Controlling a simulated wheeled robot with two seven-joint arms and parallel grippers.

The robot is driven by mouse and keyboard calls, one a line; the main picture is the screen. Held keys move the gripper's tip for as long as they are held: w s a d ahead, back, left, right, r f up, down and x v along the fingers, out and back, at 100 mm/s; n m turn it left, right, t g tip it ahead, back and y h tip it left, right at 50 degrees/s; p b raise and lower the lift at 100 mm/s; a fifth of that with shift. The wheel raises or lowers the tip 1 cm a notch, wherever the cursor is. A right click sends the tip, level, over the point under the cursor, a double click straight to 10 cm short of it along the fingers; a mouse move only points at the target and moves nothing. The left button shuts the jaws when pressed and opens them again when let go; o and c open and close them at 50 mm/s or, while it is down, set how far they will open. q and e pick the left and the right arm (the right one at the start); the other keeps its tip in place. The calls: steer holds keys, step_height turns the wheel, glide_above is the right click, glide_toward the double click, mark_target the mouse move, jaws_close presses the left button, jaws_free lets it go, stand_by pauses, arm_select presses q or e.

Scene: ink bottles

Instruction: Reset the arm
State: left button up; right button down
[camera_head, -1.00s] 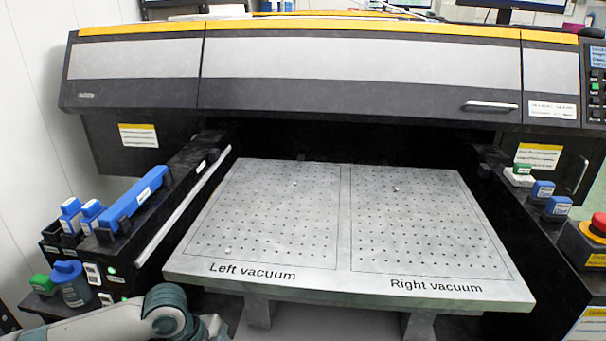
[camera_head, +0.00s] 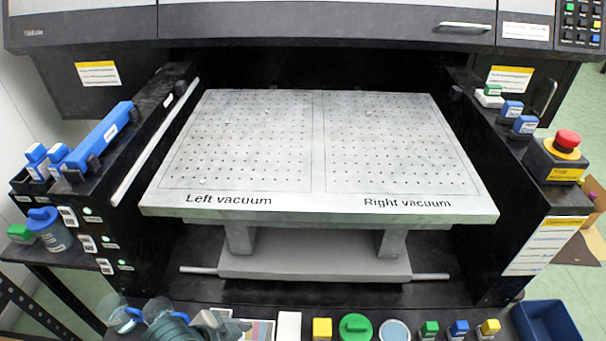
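A teal-grey part of my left arm shows at the bottom edge, left of the middle, in the head view. My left gripper cannot be made out and appears to lie below the frame. My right arm and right gripper are not in view. The printer's flat metal bed (camera_head: 318,207) is bare, with its "Left vacuum" and "Right vacuum" areas empty.
Blue-capped bottles (camera_head: 37,155) and a blue bar (camera_head: 104,136) sit on the left side rail. A red emergency button (camera_head: 566,141) stands at right. Small coloured bottles (camera_head: 428,329), a green round lid (camera_head: 355,327) and a blue bin (camera_head: 546,322) line the front.

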arm_select(q)
steer(key=s+a+f+n+y, duration=0.2)
steer(key=s+a+n, duration=0.2)
steer(key=s+a, duration=0.2)
steer(key=s+a+f+n+y, duration=0.3)
steer(key=s+a+n, duration=0.1)
steer(key=s+a, duration=0.2)
steer(key=w+d+p+x, duration=0.15)
steer(key=p+x, duration=0.35)
steer(key=x, duration=0.7)
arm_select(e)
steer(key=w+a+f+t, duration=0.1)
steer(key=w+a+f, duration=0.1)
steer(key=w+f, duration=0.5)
arm_select(q)
steer(key=s+d+f+p, duration=0.1)
steer(key=s+f+p, duration=0.1)
steer(key=f, duration=0.3)
steer(key=s+d+f+t+h+p, duration=0.1)
steer(key=f+p, duration=0.3)
steer(key=f, duration=0.2)
steer(key=shift+s+f, duration=0.25)
steer(key=shift+s, duration=0.15)
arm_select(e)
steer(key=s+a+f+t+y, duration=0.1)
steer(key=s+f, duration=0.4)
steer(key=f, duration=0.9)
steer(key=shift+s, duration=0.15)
